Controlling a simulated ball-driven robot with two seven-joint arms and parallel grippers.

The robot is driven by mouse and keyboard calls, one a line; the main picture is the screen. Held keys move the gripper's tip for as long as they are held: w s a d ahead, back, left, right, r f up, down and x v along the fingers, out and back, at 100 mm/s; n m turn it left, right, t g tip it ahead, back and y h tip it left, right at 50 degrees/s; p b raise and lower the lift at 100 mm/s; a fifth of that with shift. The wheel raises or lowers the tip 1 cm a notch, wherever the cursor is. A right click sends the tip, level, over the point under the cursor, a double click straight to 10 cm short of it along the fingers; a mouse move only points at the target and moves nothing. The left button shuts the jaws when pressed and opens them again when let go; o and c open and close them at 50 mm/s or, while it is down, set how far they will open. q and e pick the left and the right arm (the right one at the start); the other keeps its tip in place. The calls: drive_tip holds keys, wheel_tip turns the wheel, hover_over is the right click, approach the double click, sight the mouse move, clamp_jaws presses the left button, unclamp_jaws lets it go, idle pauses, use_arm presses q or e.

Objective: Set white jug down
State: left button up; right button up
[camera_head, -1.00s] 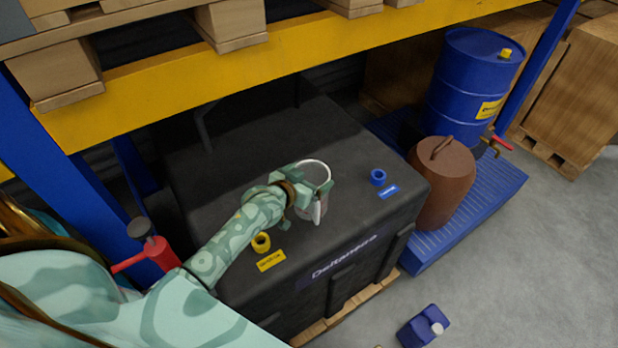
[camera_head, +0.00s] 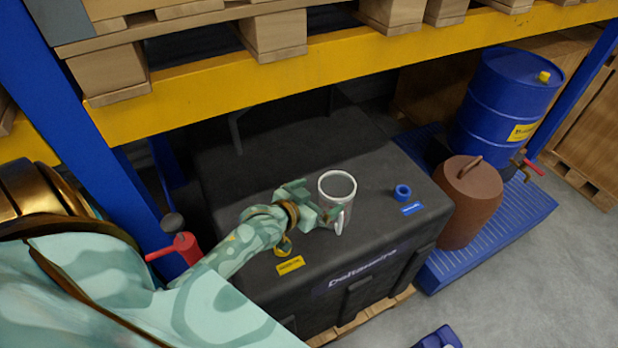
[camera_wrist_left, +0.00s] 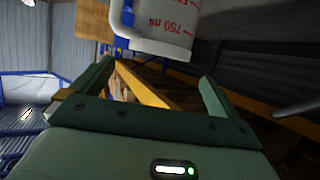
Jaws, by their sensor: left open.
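The white jug (camera_head: 337,186) stands upright on top of the black crate (camera_head: 290,160), its mouth up and its handle toward the front. My left gripper (camera_head: 320,202) is open just left of the jug, its fingers pointing at it. In the left wrist view the jug (camera_wrist_left: 165,28), with red volume marks, is at the top, beyond the tips of my open left gripper (camera_wrist_left: 156,72). Nothing is between the fingers. My right gripper is not in view.
A blue ring (camera_head: 403,191) is on the crate right of the jug, and a yellow label (camera_head: 290,265) is near the front edge. A brown container (camera_head: 470,200) and blue drum (camera_head: 507,105) stand to the right. A yellow shelf beam (camera_head: 230,85) crosses behind and above.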

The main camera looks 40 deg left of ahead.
use_arm(q)
drive_tip(key=shift+v, duration=1.95)
